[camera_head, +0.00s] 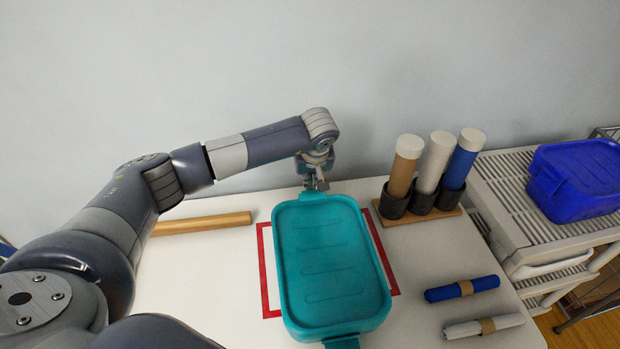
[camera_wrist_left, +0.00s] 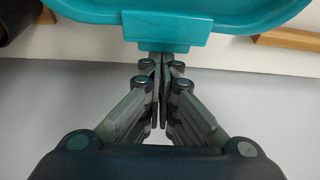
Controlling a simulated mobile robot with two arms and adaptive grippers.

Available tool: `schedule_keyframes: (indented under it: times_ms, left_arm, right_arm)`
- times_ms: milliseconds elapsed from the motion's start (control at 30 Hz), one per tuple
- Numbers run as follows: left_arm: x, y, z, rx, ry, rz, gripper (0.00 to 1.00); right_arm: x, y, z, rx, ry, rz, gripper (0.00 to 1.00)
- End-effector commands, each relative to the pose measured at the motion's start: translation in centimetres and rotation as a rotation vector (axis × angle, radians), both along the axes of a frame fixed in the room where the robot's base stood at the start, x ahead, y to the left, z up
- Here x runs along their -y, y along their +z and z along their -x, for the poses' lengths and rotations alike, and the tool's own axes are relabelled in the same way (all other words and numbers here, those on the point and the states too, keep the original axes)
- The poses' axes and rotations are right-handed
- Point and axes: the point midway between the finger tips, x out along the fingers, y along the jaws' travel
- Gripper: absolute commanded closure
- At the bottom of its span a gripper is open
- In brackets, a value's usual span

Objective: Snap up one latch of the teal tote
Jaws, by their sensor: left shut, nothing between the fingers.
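The teal tote (camera_head: 330,262) lies lid up on the white table, inside a red outlined rectangle. A teal latch (camera_head: 342,342) shows at its near end, cut by the picture's bottom edge. My left gripper (camera_head: 316,186) is at the tote's far end, with its fingers shut and empty. In the left wrist view the closed fingertips (camera_wrist_left: 162,62) are right at the far-end latch (camera_wrist_left: 167,28), a teal flap on the tote's side. I cannot tell whether they touch it. My right gripper is not in view.
Brown, white and blue tubes (camera_head: 436,172) stand in a holder right of the tote. A blue roll (camera_head: 462,289) and a white roll (camera_head: 483,326) lie at the table's right. A wooden rod (camera_head: 202,223) lies behind my left arm. A blue bin (camera_head: 577,180) sits on a grey shelf cart (camera_head: 507,203).

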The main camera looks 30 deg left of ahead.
Motion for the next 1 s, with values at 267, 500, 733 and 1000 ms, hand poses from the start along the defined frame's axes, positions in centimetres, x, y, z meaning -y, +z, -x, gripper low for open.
schedule_keyframes:
  times_ms: [267,500,733,1000]
  left_arm:
    - [0.0,0.1,-0.1,0.001,0.000,0.000,1.00]
    - [0.0,1.1,-0.1,0.003,0.000,-0.001,1.00]
    - [0.0,1.8,-0.1,0.001,-0.001,-0.001,1.00]
    - [0.8,5.1,0.8,0.007,-0.004,0.000,1.00]
  right_arm:
    - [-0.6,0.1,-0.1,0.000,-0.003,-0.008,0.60]
    - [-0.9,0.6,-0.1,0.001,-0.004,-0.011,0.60]
    - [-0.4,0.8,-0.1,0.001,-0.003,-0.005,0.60]
    - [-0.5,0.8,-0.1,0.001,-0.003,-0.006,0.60]
